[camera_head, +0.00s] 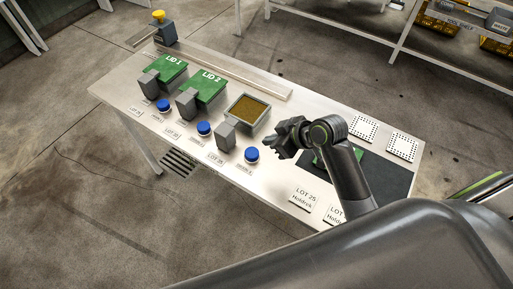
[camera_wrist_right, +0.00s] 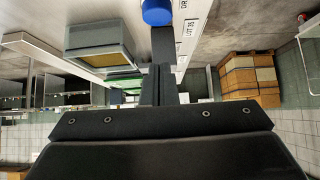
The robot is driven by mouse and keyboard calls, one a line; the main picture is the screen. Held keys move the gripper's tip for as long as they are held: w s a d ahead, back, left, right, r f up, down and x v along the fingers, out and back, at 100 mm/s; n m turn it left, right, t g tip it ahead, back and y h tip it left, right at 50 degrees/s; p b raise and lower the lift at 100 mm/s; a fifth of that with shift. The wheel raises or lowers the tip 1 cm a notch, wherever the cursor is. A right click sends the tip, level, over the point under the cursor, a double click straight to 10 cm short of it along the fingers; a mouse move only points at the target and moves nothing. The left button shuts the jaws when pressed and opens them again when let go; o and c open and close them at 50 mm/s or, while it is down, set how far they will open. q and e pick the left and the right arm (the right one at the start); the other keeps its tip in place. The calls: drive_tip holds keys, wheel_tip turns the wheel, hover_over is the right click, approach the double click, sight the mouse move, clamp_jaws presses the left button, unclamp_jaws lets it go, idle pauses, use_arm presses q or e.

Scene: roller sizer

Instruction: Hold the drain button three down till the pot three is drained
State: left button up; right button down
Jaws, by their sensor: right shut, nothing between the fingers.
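Pot three (camera_head: 266,123) is the uncovered square pot in the head view, with yellow-brown contents inside. The blue drain button three (camera_head: 251,155) stands on the table in front of it. My right gripper (camera_head: 278,140) is shut and empty, above the table just right of the button and apart from it in the head view. In the right wrist view, the shut fingers (camera_wrist_right: 163,38) point toward the blue button (camera_wrist_right: 157,12), with a grey pot (camera_wrist_right: 98,62) to the left. My left gripper is not in view.
Pots with green lids, LID 1 (camera_head: 172,67) and LID 2 (camera_head: 207,86), stand farther left, with blue buttons (camera_head: 204,128) and grey blocks (camera_head: 226,134) before them. A dark mat (camera_head: 390,175) and perforated white plates (camera_head: 363,127) lie right.

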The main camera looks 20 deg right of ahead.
drive_tip(key=p, duration=0.1)
hover_over(249, 150)
drive_tip(key=s+d, duration=0.2)
drive_tip(key=f, duration=0.4)
drive_tip(key=shift+s+a+f, duration=0.15)
drive_tip(key=shift+a+f, duration=0.05)
drive_tip(key=shift+f, duration=0.2)
wheel_tip(249, 150, down, 2)
drive_tip(key=shift+f+p, duration=0.2)
drive_tip(key=shift+p, duration=0.1)
drive_tip(key=shift+d+f, duration=0.1)
drive_tip(key=shift+f, duration=0.7)
